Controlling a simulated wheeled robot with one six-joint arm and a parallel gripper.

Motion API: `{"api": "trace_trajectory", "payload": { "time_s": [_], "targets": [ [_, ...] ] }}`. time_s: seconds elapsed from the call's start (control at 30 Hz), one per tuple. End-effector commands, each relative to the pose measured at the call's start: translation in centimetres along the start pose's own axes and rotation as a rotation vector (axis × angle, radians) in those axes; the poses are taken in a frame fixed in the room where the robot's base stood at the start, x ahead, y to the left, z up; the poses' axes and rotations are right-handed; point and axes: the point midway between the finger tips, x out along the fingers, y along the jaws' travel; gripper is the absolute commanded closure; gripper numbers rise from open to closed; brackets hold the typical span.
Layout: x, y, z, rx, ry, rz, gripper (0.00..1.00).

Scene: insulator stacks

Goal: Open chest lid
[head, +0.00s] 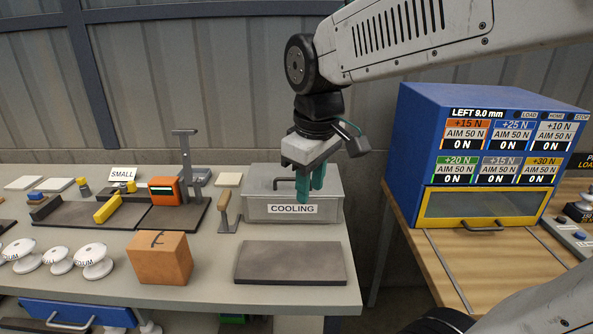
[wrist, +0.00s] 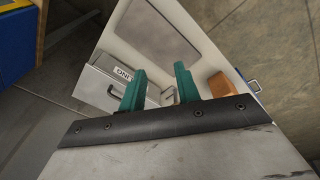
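The chest is a grey box (head: 330,208) labelled COOLING at the back right of the grey bench. Its lid (head: 258,179) looks shut. A dark bar handle (head: 284,180) shows on top, left of my fingers. My gripper (head: 311,188) points down over the chest, with teal fingers in front of the lid; whether they touch it I cannot tell. In the wrist view my gripper (wrist: 158,76) has its fingers apart with nothing seen held between them. The chest (wrist: 98,88) shows there to the left, partly hidden behind a finger, with its label sideways.
A dark flat pad (head: 290,263) lies in front of the chest. A wooden-handled tool (head: 226,212) stands left of it, and an orange-brown block (head: 160,258) is at the front. A blue machine (head: 420,140) stands on the wooden table to the right, across a gap.

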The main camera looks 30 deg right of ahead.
Motion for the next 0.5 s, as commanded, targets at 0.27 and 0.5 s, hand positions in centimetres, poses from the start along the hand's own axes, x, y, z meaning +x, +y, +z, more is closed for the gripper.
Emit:
{"api": "trace_trajectory", "payload": {
  "time_s": [0.27, 0.5],
  "targets": [
    [3.2, 9.9, -10.8, -0.388, -0.012, 0.044, 0.67],
    [6.2, 14.7, -15.2, -0.589, -0.02, 0.066, 0.67]
  ]
}}
